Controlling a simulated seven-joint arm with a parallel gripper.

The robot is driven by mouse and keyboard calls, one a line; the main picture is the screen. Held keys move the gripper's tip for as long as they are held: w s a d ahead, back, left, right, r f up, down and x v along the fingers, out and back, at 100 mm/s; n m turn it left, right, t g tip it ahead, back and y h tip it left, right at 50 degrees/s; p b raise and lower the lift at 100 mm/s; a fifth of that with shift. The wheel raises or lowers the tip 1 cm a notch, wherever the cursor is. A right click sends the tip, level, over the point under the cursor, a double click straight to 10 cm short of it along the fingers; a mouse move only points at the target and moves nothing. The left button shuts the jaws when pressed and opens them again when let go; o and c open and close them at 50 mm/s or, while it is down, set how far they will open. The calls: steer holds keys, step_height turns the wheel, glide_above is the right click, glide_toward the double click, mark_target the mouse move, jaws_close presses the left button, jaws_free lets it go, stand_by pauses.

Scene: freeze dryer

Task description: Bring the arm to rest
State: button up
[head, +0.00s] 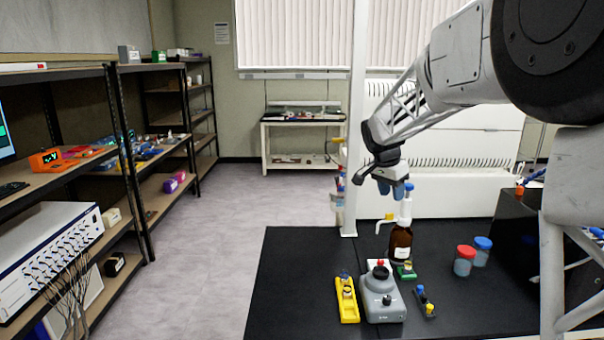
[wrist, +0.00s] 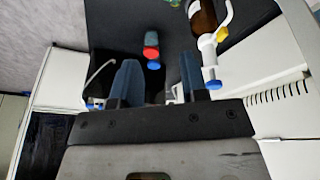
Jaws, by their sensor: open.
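My arm reaches in from the right of the head view and out over the black bench. My gripper (head: 396,190) hangs above the bench's far part, near the top of the brown bottle (head: 400,243) with its white dispenser head. In the wrist view my gripper (wrist: 157,80) shows two blue fingers set wide apart, with nothing held between them. The brown bottle (wrist: 203,18) shows there at the upper right, outside the fingers. Whether the right finger touches the dispenser head is hard to tell.
On the bench (head: 285,290) stand a grey device (head: 384,305), a yellow holder (head: 346,300), a green holder (head: 405,271), a red-capped jar (head: 464,262) and a blue-capped jar (head: 482,252). A white post (head: 355,120) rises behind. Shelves (head: 130,70) line the left; the floor between is clear.

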steer(key=s+a+f+n+y, duration=0.1)
steer(key=s+a+n, duration=0.1)
steer(key=s, duration=1.4)
steer(key=s+a+f+n+t+y, duration=0.1)
steer(key=s+n, duration=0.4)
steer(key=s, duration=1.1)
steer(key=s+a+f+n+y, duration=0.1)
steer(key=s+a+f+n, duration=0.2)
steer(key=s, duration=1.2)
steer(key=shift+s+a+n, duration=0.4)
steer(key=shift+n, duration=0.1)
